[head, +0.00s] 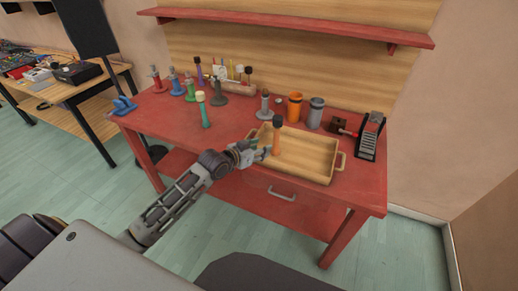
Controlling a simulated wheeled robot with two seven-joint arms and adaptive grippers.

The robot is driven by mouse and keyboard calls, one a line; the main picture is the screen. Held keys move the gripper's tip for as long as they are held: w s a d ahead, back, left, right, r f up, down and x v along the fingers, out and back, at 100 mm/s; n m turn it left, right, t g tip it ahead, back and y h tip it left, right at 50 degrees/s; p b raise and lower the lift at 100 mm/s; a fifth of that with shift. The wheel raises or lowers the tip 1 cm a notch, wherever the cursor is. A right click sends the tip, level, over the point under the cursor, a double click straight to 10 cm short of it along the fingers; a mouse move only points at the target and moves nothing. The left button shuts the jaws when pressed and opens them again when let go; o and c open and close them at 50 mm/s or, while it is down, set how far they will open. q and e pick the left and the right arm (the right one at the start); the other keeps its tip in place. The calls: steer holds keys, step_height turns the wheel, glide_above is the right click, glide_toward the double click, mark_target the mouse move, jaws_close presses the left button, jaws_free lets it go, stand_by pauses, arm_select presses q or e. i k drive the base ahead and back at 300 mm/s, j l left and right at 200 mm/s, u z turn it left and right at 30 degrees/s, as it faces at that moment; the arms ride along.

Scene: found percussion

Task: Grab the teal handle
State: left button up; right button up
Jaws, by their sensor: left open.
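A teal handle (205,116) with a cream head stands upright on the red workbench (165,112), left of the wooden tray (318,142). My left gripper (263,152) is open at the tray's left end, to the right of and nearer than the teal handle, apart from it. An orange handle (277,142) with a dark head stands upright at the tray's left part, close by the fingertips; I cannot tell whether they touch. My right gripper is not in view.
Several coloured handles, including a blue one (190,90), stand at the back left. A grey one (264,106), an orange cup (295,107) and a grey cup (315,113) stand behind the tray. A dark rack (371,136) is at right. A red shelf (300,26) hangs above.

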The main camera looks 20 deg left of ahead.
mark_target(206, 124)
steer(key=u, duration=1.25)
